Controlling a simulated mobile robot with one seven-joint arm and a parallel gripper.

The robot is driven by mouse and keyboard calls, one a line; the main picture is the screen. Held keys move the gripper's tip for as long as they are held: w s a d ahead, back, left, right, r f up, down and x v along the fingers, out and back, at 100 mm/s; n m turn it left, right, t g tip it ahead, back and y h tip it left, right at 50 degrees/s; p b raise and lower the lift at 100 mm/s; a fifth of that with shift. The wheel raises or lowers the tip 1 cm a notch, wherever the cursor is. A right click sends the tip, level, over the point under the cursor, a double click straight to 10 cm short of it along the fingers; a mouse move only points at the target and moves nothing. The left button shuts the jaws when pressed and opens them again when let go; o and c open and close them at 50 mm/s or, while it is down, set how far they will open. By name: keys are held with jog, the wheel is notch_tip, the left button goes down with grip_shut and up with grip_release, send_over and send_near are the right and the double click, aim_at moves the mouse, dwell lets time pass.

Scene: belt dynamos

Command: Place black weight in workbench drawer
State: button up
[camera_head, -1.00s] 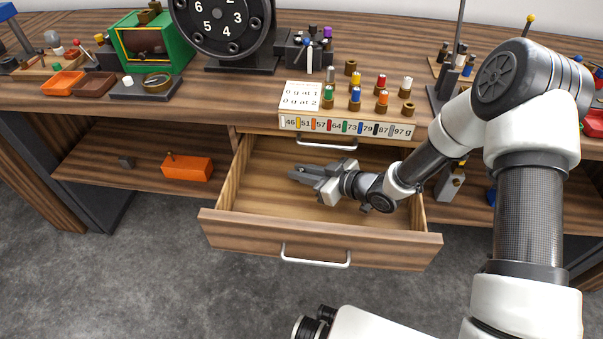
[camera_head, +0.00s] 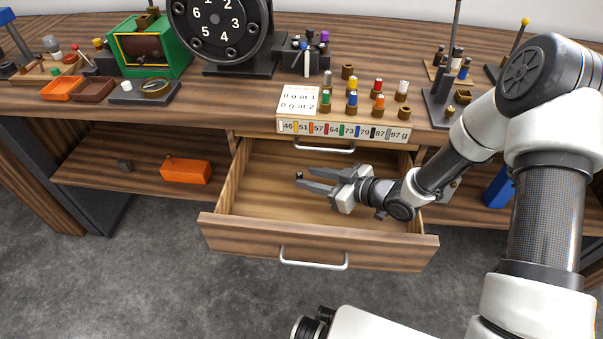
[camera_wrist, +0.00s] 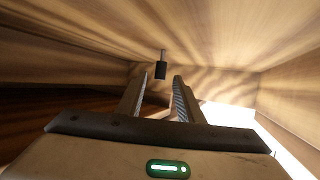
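The black weight (camera_wrist: 161,70) shows in the wrist view as a small dark cylinder with a thin pale stem, just beyond my fingertips and clear of them. In the head view it is a tiny dark piece (camera_head: 299,175) at the fingertips, inside the drawer (camera_head: 317,237). The drawer of the workbench is pulled open. My gripper (camera_head: 303,176) is low in the drawer and points left; its two fingers are apart with nothing between them. They also show spread in the wrist view (camera_wrist: 157,88). Whether the weight touches the drawer floor is hard to tell.
A weight rack (camera_head: 345,128) with several coloured weights stands on the bench above the drawer. A dial scale (camera_head: 222,20), a green box (camera_head: 150,45) and trays sit further left. An orange block (camera_head: 186,171) lies on the lower shelf. The drawer's left floor is clear.

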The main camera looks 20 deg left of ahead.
jog(key=p+v, duration=0.1)
jog(key=v, duration=0.6)
jog(key=shift+s+d, duration=0.1)
jog(key=shift+d, duration=0.05)
